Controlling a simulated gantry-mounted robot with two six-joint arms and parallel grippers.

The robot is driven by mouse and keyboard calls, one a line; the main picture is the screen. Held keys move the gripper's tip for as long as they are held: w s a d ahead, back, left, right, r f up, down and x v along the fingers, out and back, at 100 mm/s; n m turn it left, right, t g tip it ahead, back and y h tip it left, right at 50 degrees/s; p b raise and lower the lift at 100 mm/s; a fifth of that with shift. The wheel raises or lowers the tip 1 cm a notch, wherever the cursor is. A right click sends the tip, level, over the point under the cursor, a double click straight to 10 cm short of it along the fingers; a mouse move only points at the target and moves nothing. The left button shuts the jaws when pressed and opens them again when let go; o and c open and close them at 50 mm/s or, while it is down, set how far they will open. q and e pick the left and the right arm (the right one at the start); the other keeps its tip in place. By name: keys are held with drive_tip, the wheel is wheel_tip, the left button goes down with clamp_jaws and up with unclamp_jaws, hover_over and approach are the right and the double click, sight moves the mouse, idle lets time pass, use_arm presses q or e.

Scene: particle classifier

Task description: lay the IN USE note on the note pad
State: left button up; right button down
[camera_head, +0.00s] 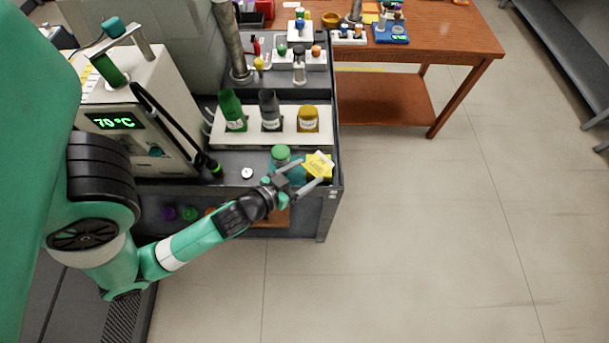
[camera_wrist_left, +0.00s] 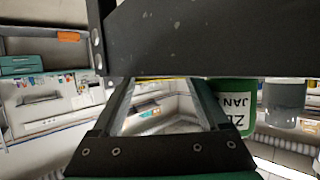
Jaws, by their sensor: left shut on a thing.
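A yellow paper note (camera_head: 319,165) with faint dark print shows at the fingertips of my left gripper (camera_head: 306,175), above the front right corner of the grey cart. I take it as the IN USE note; its print is too small to read. The left gripper is shut on it. The note is not clear in the left wrist view, where the dark gripper parts (camera_wrist_left: 160,120) fill the middle. I cannot pick out a separate note pad; it may be hidden under the note or gripper. My right gripper is not in view.
A green-lidded jar (camera_head: 281,154) stands close beside the left gripper. Behind it a white rack (camera_head: 250,138) holds green, grey and yellow vials. A white device reading 70 °C (camera_head: 122,122) stands at left.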

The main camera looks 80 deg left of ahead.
use_arm(q)
drive_tip(key=shift+w, duration=0.1)
drive_tip(key=o, duration=1)
drive_tip(key=shift+r, duration=0.15)
drive_tip(key=p+v, duration=0.1)
drive_tip(key=v, duration=0.6)
drive_tip(key=shift+s, duration=0.25)
drive_tip(key=shift+d+r, duration=0.1)
